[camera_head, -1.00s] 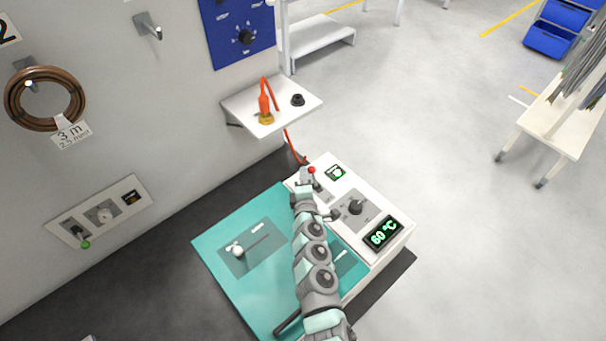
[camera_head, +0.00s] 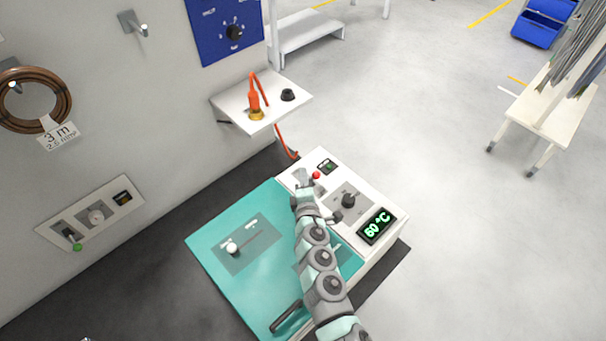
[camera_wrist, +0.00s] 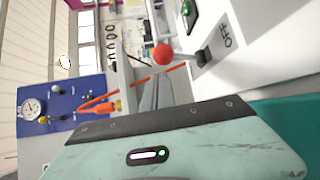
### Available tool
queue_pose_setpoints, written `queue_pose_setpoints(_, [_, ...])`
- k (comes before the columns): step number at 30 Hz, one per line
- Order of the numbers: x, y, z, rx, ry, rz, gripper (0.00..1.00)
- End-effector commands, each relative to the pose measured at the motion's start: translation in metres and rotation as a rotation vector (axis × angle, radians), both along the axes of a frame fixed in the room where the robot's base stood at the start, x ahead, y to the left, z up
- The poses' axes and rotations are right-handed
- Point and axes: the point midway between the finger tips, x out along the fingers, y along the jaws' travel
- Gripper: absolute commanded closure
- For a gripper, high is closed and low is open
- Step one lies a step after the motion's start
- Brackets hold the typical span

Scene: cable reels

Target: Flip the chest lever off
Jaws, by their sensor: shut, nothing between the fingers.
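The chest has a teal lid (camera_head: 215,275) and a white control panel (camera_head: 372,252). Its lever has a red ball knob (camera_head: 316,175) near the panel's far end. In the wrist view the red knob (camera_wrist: 163,54) sits on a thin shaft leaning out of a dark slot, and a label beside it (camera_wrist: 226,37) appears to read OFF. My gripper (camera_head: 303,177) is shut and empty, just left of the knob in the head view. I cannot tell whether it touches the lever. The lever's base is mostly hidden in the head view.
The panel also carries a green-lit indicator (camera_head: 327,166), a dark rotary knob (camera_head: 348,201) and a display (camera_head: 376,226). A wall shelf (camera_head: 285,110) with an orange tool (camera_head: 254,98) stands behind the chest. A wall switch panel (camera_head: 92,214) is at left. Open floor lies to the right.

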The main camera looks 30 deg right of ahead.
Motion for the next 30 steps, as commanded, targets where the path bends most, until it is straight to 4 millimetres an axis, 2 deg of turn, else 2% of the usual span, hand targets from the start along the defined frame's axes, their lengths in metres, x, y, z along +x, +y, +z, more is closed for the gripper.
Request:
queue_pose_setpoints(15, [-0.071,0.029,0.008,0.000,0.004,0.003,1.00])
queue_pose_setpoints(22, [-0.088,0.034,0.013,0.000,0.003,0.000,1.00])
queue_pose_setpoints(30, [-0.091,0.037,0.015,0.001,0.002,0.001,1.00])
